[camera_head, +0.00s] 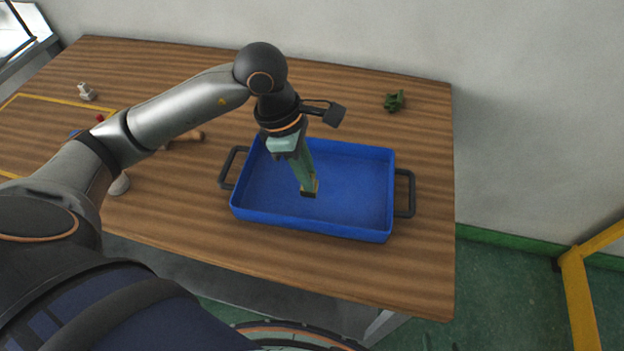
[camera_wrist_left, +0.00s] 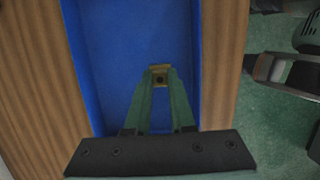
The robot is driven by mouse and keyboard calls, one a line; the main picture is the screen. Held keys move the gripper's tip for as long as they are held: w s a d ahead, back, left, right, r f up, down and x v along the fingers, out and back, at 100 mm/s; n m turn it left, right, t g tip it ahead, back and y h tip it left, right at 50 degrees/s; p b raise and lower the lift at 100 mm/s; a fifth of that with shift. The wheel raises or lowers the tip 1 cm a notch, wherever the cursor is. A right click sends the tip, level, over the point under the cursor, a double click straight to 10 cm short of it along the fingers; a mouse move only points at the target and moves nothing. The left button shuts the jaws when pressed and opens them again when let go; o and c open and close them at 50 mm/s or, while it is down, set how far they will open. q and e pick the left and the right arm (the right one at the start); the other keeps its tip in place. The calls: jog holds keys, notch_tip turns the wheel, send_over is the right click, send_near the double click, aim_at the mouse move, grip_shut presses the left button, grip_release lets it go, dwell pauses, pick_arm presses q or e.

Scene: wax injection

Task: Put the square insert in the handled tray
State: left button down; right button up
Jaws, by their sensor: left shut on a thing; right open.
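The handled tray (camera_head: 350,185) is blue, shallow and rectangular, with a dark handle at each end, and lies on the wooden table. Its blue floor also fills the middle of the left wrist view (camera_wrist_left: 112,55). My left gripper (camera_head: 309,184) points down inside the tray's outline, its green fingers shut on the square insert (camera_wrist_left: 159,76). The insert is small and brass-coloured with a dark hole in its face. Its bottom is low over or on the tray floor; I cannot tell whether it touches. The fingers of my right gripper are in neither view.
A dark green part (camera_head: 394,101) lies on the table behind the tray. A pale part (camera_head: 86,92) and a small red one (camera_head: 100,118) are at the left. The table (camera_head: 420,270) is clear right of the tray. A yellow frame (camera_head: 580,290) stands on the floor at right.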

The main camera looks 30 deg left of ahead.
pick_arm(q)
jog(key=shift+w+d+f, duration=0.15)
jog(key=shift+w+f, duration=0.05)
jog(key=shift+f, duration=0.05)
jog(key=shift+a+p+x, duration=0.15)
jog(key=shift+a+x, duration=0.05)
jog(key=shift+x, duration=0.75)
jog(key=shift+a+p+x, duration=0.15)
jog(key=shift+x, duration=0.8)
jog(key=shift+w+f, duration=0.1)
jog(key=shift+w, duration=0.05)
jog(key=shift+f, duration=0.1)
jog(key=c, duration=0.8)
grip_release()
jog(key=shift+o, duration=0.2)
jog(key=shift+a+r, duration=0.1)
jog(key=shift+r, duration=0.45)
jog(key=v, duration=1.1)
jog(key=shift+a, duration=0.1)
